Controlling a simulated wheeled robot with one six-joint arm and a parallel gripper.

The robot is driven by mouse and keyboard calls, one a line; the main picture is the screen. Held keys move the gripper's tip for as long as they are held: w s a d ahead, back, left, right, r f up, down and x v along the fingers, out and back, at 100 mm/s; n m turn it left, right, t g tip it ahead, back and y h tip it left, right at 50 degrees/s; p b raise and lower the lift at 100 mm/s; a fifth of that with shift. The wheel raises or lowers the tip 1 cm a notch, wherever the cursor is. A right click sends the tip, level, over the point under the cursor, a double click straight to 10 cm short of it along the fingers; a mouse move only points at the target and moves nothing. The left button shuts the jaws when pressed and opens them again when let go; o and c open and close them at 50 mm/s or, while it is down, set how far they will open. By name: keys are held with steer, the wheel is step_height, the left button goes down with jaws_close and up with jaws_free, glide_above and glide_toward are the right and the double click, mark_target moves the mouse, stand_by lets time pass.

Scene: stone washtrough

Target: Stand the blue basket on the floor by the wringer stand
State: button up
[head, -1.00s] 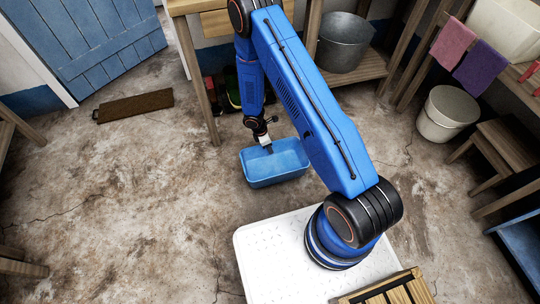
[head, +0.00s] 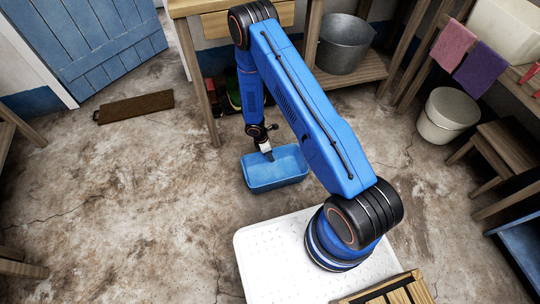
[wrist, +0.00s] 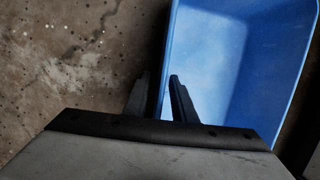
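The blue basket (head: 276,177) is an open rectangular tub, upright and empty-looking, low in front of the wooden table. My gripper (head: 268,156) is at its far rim in the head view. In the wrist view the basket (wrist: 245,60) fills the right side. Whether the basket's bottom touches the floor I cannot tell. No wringer is clearly visible, so I cannot tell which piece is its stand.
A wooden table (head: 205,80) with a drawer and a shelf holding a metal tub (head: 343,45) stand behind. A brown mat (head: 135,107) lies left, and a pale bucket (head: 447,115) stands right. The floor (head: 120,200) left of the basket is clear.

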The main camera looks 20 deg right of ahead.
steer(key=v, duration=1.2)
steer(key=shift+r, duration=0.2)
steer(key=w+d+r+m+t, duration=0.1)
steer(key=d+r+m, duration=0.1)
steer(key=r, duration=0.8)
steer(key=w+d+r+m, duration=0.1)
steer(key=d+r+m, duration=0.1)
steer(key=r, duration=0.9)
steer(key=s+d+r+m+t, duration=0.1)
steer(key=s+d+r+m, duration=0.15)
steer(key=r, duration=0.65)
steer(key=s+d+r+m+t, duration=0.1)
steer(key=s+r+m, duration=0.25)
steer(key=r, duration=0.55)
steer(key=s+r+m+t+y, duration=0.1)
steer(key=s+r+m, duration=0.1)
steer(key=s+r, duration=0.4)
steer(key=s+d+r+m+t+y, duration=0.1)
steer(key=s+r+m, duration=0.2)
steer(key=s, duration=1)
steer(key=s+d+r+m+t+y, duration=0.1)
steer(key=s+r+m, duration=0.2)
steer(key=s+r, duration=0.7)
steer(key=shift+s+d, duration=0.2)
